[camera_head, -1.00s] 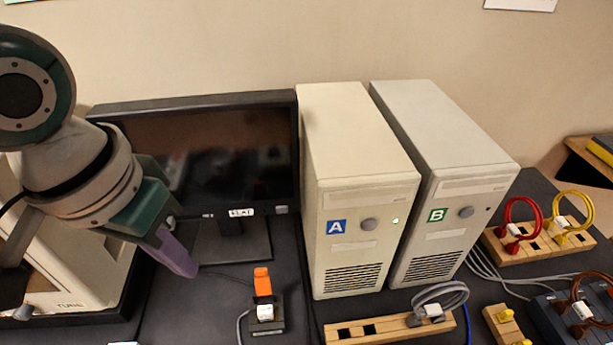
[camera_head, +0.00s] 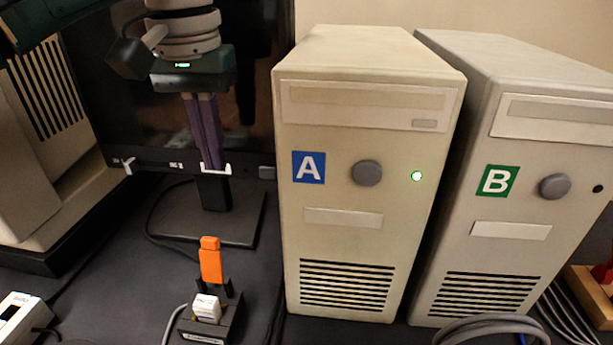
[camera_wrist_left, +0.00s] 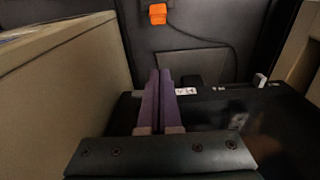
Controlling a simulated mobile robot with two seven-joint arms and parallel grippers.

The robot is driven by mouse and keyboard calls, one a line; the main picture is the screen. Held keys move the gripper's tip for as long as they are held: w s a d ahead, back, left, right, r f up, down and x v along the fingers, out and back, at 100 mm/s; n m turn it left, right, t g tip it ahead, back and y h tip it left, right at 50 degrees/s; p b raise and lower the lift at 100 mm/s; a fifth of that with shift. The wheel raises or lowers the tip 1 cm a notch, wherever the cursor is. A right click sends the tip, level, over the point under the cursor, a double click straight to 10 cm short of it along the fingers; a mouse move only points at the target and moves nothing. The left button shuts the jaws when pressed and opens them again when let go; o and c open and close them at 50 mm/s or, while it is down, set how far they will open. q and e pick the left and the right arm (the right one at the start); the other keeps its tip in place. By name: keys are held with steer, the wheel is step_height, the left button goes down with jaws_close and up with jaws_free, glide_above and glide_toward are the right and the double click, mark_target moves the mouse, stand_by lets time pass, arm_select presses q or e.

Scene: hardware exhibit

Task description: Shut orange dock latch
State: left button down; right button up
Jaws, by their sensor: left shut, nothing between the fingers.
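The orange latch (camera_head: 210,260) stands upright on the small black dock (camera_head: 216,318) on the dark table, in front of the monitor stand. A white plug or block (camera_head: 207,307) sits in the dock just in front of the latch. The orange latch also shows at the top of the left wrist view (camera_wrist_left: 157,14). My left gripper (camera_head: 216,168), with purple fingers, is shut and empty. In the head view it hangs above and behind the latch, in front of the monitor, apart from the latch. My right gripper is not in view.
The monitor (camera_head: 150,120) stands behind my left gripper. Computer tower A (camera_head: 350,235) stands right of the dock, with tower B (camera_head: 500,230) beyond it. A beige machine (camera_head: 40,170) is at the left. Table left of the dock is partly clear.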

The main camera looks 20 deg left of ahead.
mark_target(212, 260)
arm_select(q)
steer(key=shift+a, duration=0.1)
step_height(212, 260, down, 10)
steer(key=f+b, duration=0.1)
steer(key=b, duration=0.2)
steer(key=s+r+p, duration=0.2)
steer(key=s+p, duration=0.1)
steer(key=shift+d+r, duration=0.1)
steer(key=shift+d, duration=0.3)
steer(key=shift+s, duration=0.1)
